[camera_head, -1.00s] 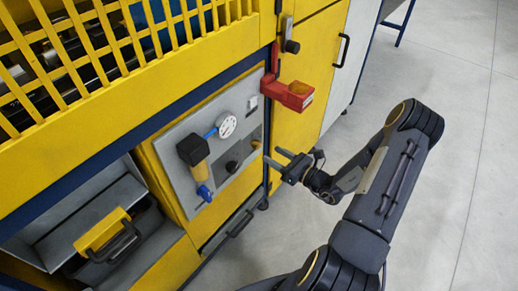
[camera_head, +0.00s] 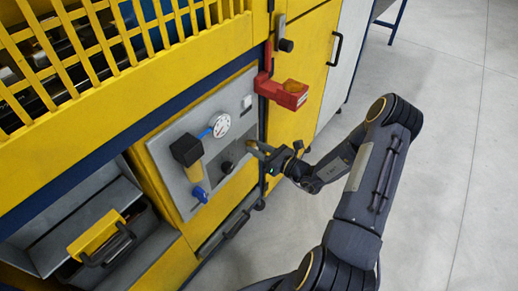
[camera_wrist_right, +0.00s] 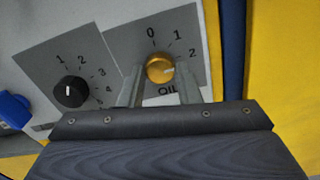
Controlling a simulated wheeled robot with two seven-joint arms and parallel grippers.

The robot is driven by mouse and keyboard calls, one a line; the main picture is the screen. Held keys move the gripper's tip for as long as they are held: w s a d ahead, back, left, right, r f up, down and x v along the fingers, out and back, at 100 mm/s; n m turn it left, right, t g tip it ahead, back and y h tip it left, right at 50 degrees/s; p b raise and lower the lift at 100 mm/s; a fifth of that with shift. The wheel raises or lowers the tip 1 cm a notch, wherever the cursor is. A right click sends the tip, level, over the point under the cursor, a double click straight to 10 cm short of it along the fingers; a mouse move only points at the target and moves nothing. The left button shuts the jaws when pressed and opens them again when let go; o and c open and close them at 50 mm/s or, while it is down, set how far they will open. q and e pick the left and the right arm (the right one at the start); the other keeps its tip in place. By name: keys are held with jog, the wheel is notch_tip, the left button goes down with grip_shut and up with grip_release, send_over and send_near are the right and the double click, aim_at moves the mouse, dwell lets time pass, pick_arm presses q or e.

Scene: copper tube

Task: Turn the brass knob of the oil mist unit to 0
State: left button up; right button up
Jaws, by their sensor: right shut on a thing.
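The brass knob (camera_wrist_right: 160,69) sits on a grey plate (camera_wrist_right: 119,43) marked 0, 1, 2 and OIL in the right wrist view. Its pale mark points to the right, roughly toward the 2. My right gripper (camera_wrist_right: 159,80) has one finger on each side of the knob and is shut on it. In the head view my right gripper (camera_head: 258,151) reaches the right part of the grey panel (camera_head: 170,133), and its fingers hide the brass knob. My left gripper is not in view.
A black knob (camera_wrist_right: 71,92) with its own number scale is left of the brass one. A pressure gauge (camera_head: 220,125), a black-topped yellow filter unit (camera_head: 187,151) and a red bracket (camera_head: 283,92) are nearby. Open floor (camera_head: 440,130) lies to the right.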

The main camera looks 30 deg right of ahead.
jog(key=shift+n, duration=0.3)
jog(key=shift+n+b, duration=7.3)
jog(key=shift+n, duration=1.5)
jog(key=o, duration=0.9)
jog(key=shift+o, duration=0.2)
jog(key=shift+s+d, duration=0.1)
